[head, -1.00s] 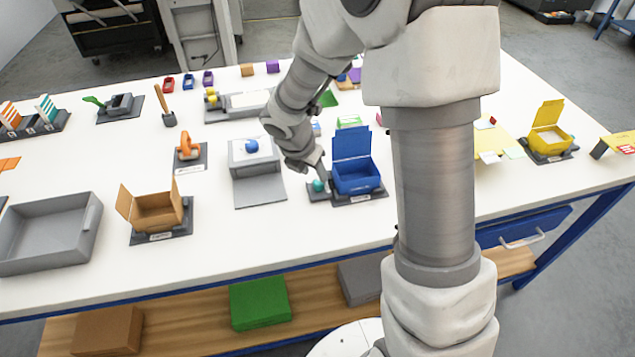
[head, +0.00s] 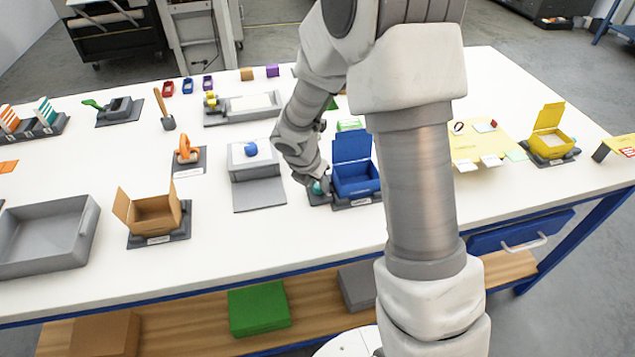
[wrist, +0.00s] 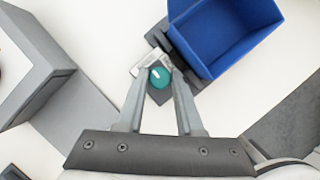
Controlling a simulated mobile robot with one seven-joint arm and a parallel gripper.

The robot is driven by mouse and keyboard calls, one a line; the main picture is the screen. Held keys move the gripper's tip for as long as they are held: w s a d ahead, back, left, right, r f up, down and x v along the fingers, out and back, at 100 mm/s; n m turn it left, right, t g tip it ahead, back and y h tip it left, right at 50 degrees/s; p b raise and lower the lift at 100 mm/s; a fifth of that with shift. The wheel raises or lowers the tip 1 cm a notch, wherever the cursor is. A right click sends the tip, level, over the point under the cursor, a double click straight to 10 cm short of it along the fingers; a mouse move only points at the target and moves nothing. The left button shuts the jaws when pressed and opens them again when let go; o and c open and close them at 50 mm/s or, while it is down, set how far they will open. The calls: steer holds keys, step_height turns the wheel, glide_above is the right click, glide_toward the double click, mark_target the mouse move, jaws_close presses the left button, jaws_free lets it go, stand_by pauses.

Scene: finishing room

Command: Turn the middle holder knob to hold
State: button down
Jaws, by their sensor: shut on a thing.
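The teal holder knob (wrist: 159,76) sits on a small dark base with a pale label plate (wrist: 146,64), beside the blue open-lidded box (wrist: 225,32). The knob has a white mark on top. My gripper (wrist: 158,80) is shut on the knob, one finger on each side of it. In the head view my gripper (head: 318,184) covers most of the knob (head: 316,188), left of the blue box (head: 355,178). The label's wording is too small to read.
A grey box-like stand with a blue ball (head: 251,149) is left of my gripper. An open cardboard box (head: 155,214) and a grey tray (head: 45,240) stand further left. A yellow box (head: 548,140) is at the right. White table shows between them.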

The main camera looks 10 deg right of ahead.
steer(key=shift+m, duration=0.3)
steer(key=m+g, duration=0.1)
steer(key=m, duration=0.2)
steer(key=shift+w+a+m+h+p, duration=0.1)
steer(key=shift+m+h+p, duration=0.2)
steer(key=shift+h+p, duration=0.1)
steer(key=m+g, duration=0.2)
steer(key=m, duration=0.2)
steer(key=shift+w+m+p, duration=0.15)
steer(key=shift+m+p, duration=0.15)
steer(key=shift+p, duration=0.05)
steer(key=m+g, duration=0.1)
steer(key=m, duration=0.3)
steer(key=shift+w+m+g, duration=0.1)
steer(key=shift+m+g, duration=0.2)
steer(key=shift+g, duration=0.1)
steer(key=shift+w+m+g+y+p, duration=0.1)
steer(key=shift+m+g+y+p, duration=0.45)
steer(key=shift+m, duration=1.65)
steer(key=shift+g, duration=0.25)
steer(key=c, duration=0.8)
jaws_free()
steer(key=shift+c, duration=0.2)
